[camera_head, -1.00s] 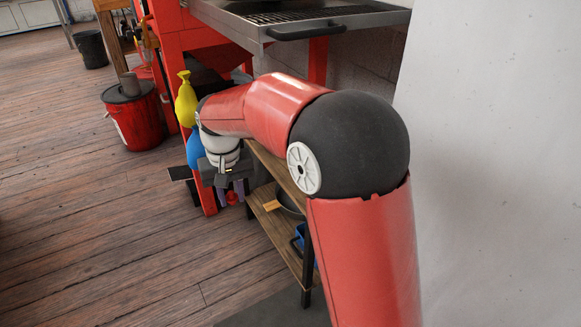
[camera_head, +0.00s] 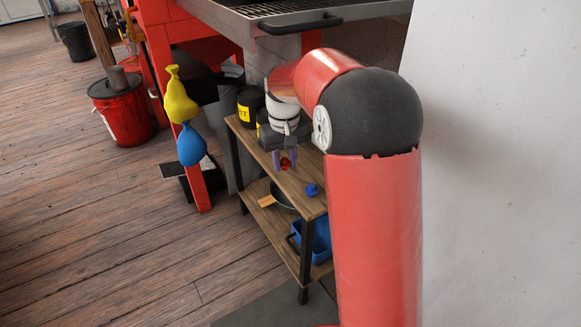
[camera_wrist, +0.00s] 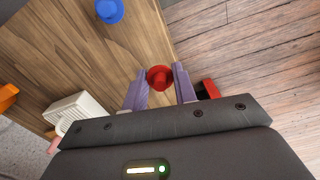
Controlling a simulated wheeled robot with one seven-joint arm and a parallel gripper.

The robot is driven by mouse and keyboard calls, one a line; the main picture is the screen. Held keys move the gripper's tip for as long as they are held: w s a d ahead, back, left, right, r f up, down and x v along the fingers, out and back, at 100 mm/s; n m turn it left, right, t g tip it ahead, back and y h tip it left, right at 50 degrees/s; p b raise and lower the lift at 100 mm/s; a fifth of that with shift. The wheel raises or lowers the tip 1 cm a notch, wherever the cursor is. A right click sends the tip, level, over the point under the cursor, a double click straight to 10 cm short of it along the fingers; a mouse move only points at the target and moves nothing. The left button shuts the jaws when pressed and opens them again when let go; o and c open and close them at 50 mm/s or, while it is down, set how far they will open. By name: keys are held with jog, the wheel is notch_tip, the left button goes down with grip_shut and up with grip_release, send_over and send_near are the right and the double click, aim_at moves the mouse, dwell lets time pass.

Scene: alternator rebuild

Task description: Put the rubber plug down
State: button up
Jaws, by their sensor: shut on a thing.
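My gripper (camera_head: 286,157) is shut on a red rubber plug (camera_head: 286,165) and points down over the wooden top of a small shelf unit (camera_head: 294,190). In the wrist view the plug (camera_wrist: 159,77) sits between the two purple fingertips, near the long edge of the shelf top. It looks close above the wood, but I cannot tell whether it touches. A blue plug-like piece (camera_head: 312,190) stands on the same top, nearer the front; it also shows at the top of the wrist view (camera_wrist: 109,10).
A black can with a yellow label (camera_head: 246,106) stands at the far end of the top. A blue bin (camera_head: 319,241) and an orange piece (camera_head: 266,201) are on the lower shelf. Yellow (camera_head: 179,98) and blue (camera_head: 191,146) bags hang to the left. Bare wood lies between plug and blue piece.

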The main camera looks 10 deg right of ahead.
aim_at(291, 178)
jog(key=shift+w+d, duration=0.1)
jog(key=shift+d, duration=0.15)
jog(key=shift+w+d+f, duration=0.1)
jog(key=shift+d+f, duration=0.2)
jog(key=shift+f, duration=0.6)
jog(key=shift+w+d+f, duration=0.1)
jog(key=shift+d+f, duration=0.15)
jog(key=shift+f, duration=0.65)
jog(key=shift+f, duration=0.1)
jog(key=o, duration=0.9)
jog(key=shift+o, duration=0.2)
notch_tip(291, 178, up, 8)
jog(key=shift+p, duration=0.3)
jog(key=shift+f, duration=0.15)
